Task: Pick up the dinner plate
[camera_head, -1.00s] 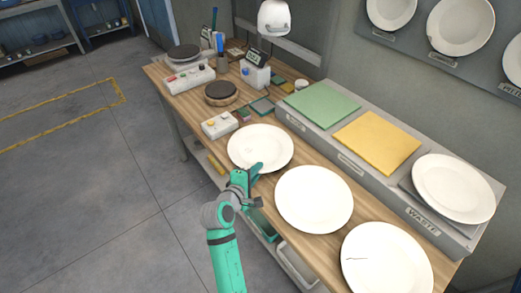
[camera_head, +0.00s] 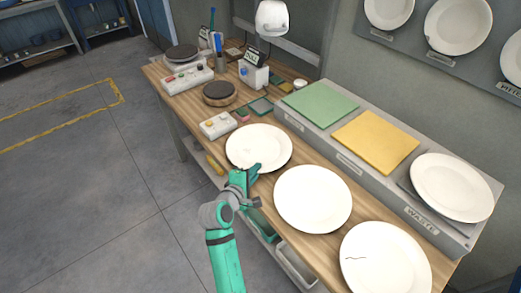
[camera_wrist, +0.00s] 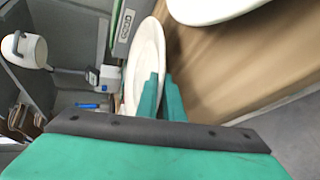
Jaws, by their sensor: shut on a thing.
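Three white plates lie along the wooden workbench. My gripper (camera_head: 254,172) is at the near edge of the farthest of them, the white plate (camera_head: 259,146). In the wrist view this plate (camera_wrist: 143,66) stands edge-on, and the teal fingers (camera_wrist: 162,96) of my gripper are shut on its rim. I cannot tell whether the plate is clear of the bench. A second white plate (camera_head: 313,198) lies to the right of it. A third plate (camera_head: 386,262), with a dark crack line, lies at the front right.
A grey raised shelf along the back holds a green mat (camera_head: 320,107), a yellow mat (camera_head: 376,141) and another plate (camera_head: 451,187) at the WASTE label. A white switch box (camera_head: 217,125) and a round dark-topped device (camera_head: 220,93) stand left of the gripped plate.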

